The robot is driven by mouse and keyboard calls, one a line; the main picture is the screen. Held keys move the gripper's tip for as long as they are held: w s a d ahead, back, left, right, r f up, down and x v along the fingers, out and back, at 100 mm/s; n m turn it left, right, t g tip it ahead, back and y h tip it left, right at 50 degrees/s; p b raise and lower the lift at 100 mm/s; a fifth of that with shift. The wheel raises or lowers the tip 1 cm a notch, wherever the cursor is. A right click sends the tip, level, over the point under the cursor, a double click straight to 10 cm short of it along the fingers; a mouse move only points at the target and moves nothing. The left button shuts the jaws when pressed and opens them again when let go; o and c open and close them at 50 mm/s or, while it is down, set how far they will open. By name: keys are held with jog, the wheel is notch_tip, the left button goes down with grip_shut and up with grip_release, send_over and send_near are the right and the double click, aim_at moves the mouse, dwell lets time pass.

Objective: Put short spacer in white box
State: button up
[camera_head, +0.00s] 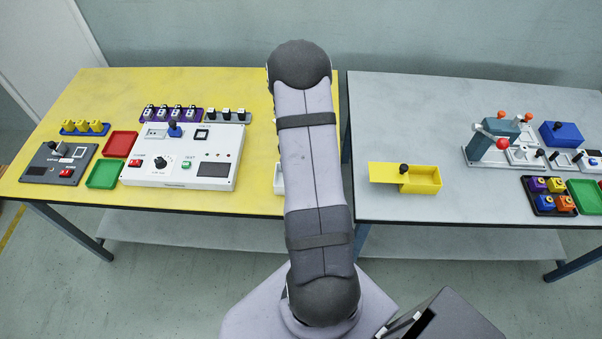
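I cannot tell which piece is the short spacer. A white edge (279,179) shows beside my arm on the yellow table and may be part of the white box; the rest of it is hidden behind my arm. My arm stretches up the middle of the view over the gap between the tables. My gripper is not visible.
The yellow table (240,92) holds a white control panel (137,172), a dark panel (47,173), red (120,144) and green (104,174) trays, and small racks. The grey table (400,110) holds a yellow box (424,181), a press-like device (492,138) and a dark block rack (543,203).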

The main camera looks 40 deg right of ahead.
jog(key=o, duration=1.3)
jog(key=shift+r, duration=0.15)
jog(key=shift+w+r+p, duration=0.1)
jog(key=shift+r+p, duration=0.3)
jog(key=shift+p, duration=0.1)
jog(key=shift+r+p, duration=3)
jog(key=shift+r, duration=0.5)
